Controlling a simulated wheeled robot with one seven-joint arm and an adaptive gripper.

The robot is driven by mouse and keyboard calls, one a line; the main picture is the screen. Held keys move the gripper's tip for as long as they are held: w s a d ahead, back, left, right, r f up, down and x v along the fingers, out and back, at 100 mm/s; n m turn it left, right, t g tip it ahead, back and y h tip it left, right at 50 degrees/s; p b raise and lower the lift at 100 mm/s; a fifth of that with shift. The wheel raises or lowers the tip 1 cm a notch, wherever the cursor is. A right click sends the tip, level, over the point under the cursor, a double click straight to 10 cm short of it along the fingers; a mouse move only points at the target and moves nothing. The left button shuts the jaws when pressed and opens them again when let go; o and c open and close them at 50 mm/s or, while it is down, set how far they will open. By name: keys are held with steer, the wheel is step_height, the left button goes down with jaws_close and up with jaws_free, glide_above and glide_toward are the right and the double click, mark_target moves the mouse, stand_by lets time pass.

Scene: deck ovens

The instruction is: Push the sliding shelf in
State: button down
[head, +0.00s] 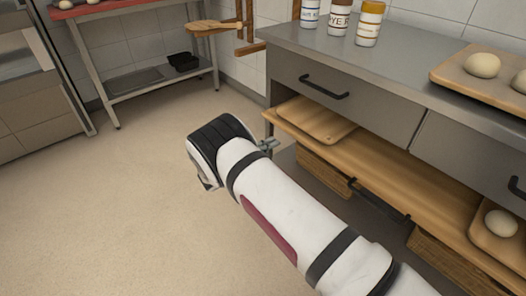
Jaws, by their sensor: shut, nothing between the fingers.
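The sliding shelf (385,162) is a long light wooden board under the grey counter's drawers. It juts out past the drawer fronts. My gripper (269,145) is shut and empty, at the left end of the shelf's front edge. The fingers look small and partly hidden behind my white arm. I cannot tell whether they touch the shelf. My arm also hides part of the floor in front of the shelf.
A wooden board (318,119) lies on the shelf's left part; another board (482,238) with a dough ball (501,223) is at right. Wooden crates (323,172) sit below. Jars (339,18) and a dough tray (447,74) stand on the counter (400,62). The floor at left is clear.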

mark_target(296, 131)
steer(key=b+x, duration=0.2)
steer(key=x, duration=0.5)
steer(key=shift+d, duration=0.25)
steer(key=shift+w, duration=0.15)
steer(key=x, duration=0.5)
steer(key=shift+w+b, duration=0.1)
steer(key=shift+b, duration=0.3)
